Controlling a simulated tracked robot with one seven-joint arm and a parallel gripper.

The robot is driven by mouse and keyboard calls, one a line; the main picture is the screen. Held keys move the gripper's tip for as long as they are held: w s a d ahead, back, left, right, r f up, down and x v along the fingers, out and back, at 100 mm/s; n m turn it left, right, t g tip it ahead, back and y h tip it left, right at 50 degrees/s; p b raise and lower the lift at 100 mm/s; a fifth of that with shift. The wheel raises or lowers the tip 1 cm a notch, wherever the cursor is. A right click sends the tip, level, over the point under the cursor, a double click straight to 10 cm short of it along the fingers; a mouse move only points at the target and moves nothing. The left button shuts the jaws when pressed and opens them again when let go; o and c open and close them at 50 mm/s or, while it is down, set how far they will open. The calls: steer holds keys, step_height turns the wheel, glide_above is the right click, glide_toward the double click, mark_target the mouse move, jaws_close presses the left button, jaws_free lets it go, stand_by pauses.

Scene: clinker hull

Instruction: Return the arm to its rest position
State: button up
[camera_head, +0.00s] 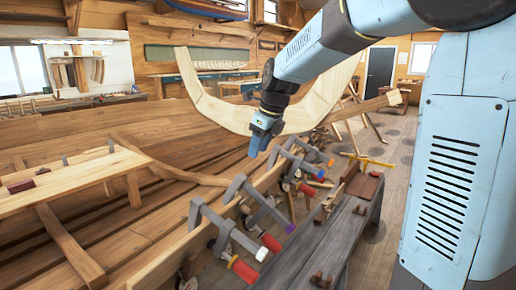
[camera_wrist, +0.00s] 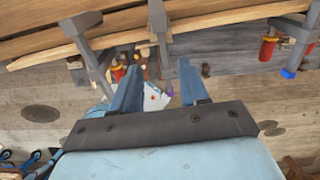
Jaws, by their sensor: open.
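My gripper (camera_wrist: 157,80) is open in the wrist view, with its two blue fingers apart and nothing held between them. In the head view my arm reaches in from the upper right, and my gripper (camera_head: 257,150) hangs down over the hull's edge, close to the row of clamps. A grey clamp bar (camera_wrist: 158,22) shows ahead of the fingers in the wrist view. I cannot tell how near the fingers are to it.
Several clamps (camera_head: 230,235) with red handles line the hull plank (camera_head: 170,265). A grey bench (camera_head: 335,225) stands right of them. A pale curved frame (camera_head: 225,112) rises behind my gripper. A board (camera_head: 70,182) lies across the hull at left. Floor (camera_head: 400,140) is open at right.

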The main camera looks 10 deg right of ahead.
steer(key=s+d+n+t+h, duration=0.1)
steer(key=s+d+n, duration=0.3)
steer(key=s+n, duration=0.4)
steer(key=s+d+f+n+t, duration=0.1)
steer(key=s+d+n, duration=0.3)
steer(key=s+n, duration=0.5)
steer(key=s+d+n+h, duration=0.1)
steer(key=s+d+n, duration=0.3)
steer(key=s+n, duration=0.4)
steer(key=shift+s+f+n+t+h, duration=0.15)
steer(key=shift+s+n+t+h, duration=0.2)
steer(key=shift+s, duration=0.85)
steer(key=shift+d, duration=0.1)
steer(key=shift+c, duration=0.2)
